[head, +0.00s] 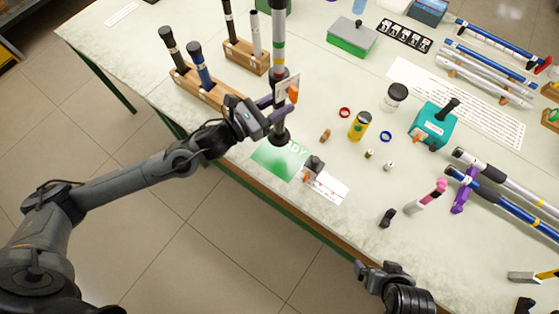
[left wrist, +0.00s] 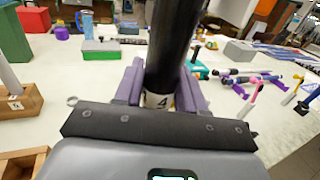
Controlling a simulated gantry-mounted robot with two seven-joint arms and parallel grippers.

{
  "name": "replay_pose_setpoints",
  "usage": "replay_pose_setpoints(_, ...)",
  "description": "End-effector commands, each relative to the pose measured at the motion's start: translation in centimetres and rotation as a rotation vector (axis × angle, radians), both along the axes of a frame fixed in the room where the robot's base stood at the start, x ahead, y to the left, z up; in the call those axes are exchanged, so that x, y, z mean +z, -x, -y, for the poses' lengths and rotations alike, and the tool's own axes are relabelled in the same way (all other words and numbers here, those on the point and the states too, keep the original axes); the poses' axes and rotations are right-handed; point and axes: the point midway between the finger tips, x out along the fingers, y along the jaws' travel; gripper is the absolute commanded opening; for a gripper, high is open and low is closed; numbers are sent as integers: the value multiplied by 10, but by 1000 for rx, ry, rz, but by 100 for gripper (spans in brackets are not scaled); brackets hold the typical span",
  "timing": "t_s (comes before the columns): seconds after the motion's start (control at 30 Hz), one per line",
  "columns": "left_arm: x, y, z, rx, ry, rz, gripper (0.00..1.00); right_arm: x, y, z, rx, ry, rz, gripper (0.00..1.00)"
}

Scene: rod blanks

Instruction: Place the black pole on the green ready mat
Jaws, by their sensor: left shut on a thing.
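The black pole (head: 278,73) stands about upright in my left gripper (head: 281,100); coloured bands show on its upper part. My left gripper's purple fingers are shut on it, and in the left wrist view the black pole (left wrist: 173,42) rises between them above a white label with a 4. The green ready mat (head: 273,162) lies near the table's front edge. The pole's black foot shows at the mat's far edge; I cannot tell whether it touches. My right gripper (head: 372,270) is at the bottom, beyond the front edge, its jaws unclear.
Wooden racks (head: 207,88) holding poles stand left of the mat. A yellow jar (head: 359,126), rings and a teal device (head: 433,124) stand further right.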

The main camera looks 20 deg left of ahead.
Motion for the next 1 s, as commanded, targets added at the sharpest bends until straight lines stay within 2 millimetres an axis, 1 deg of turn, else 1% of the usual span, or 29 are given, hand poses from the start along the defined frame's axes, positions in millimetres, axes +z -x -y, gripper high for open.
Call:
replay_pose_setpoints(0.03, -12, -2, -1, -8, -1, 6, 0, -18, 0, 0, 0, 0, 0, 100)
replay_pose_setpoints(0.2, -20, -6, -3, -30, 1, 7, 0, -35, 0, 0, 0, 0, 0, 100)
replay_pose_setpoints(0.3, -24, -7, -4, -37, 2, 5, 0, -40, 0, 0, 0, 0, 1, 100)
replay_pose_setpoints(0.37, -30, -8, -4, -39, 2, 2, 0, -42, 0, 0, 0, 0, 1, 100)
replay_pose_setpoints(0.6, -66, -8, -4, -41, 3, 1, 0, -44, 0, -1, -3, -4, 1, 100)
replay_pose_setpoints(0.7, -77, -8, -4, -41, 4, 2, 0, -44, 0, -1, -3, -6, 2, 100)
replay_pose_setpoints(0.93, -90, -8, -4, -41, 2, 3, 0, -45, 0, -1, -4, -6, 2, 100)
replay_pose_setpoints(1.0, -97, -7, -4, -41, 3, 1, 0, -46, 0, -1, -4, -6, 2, 100)
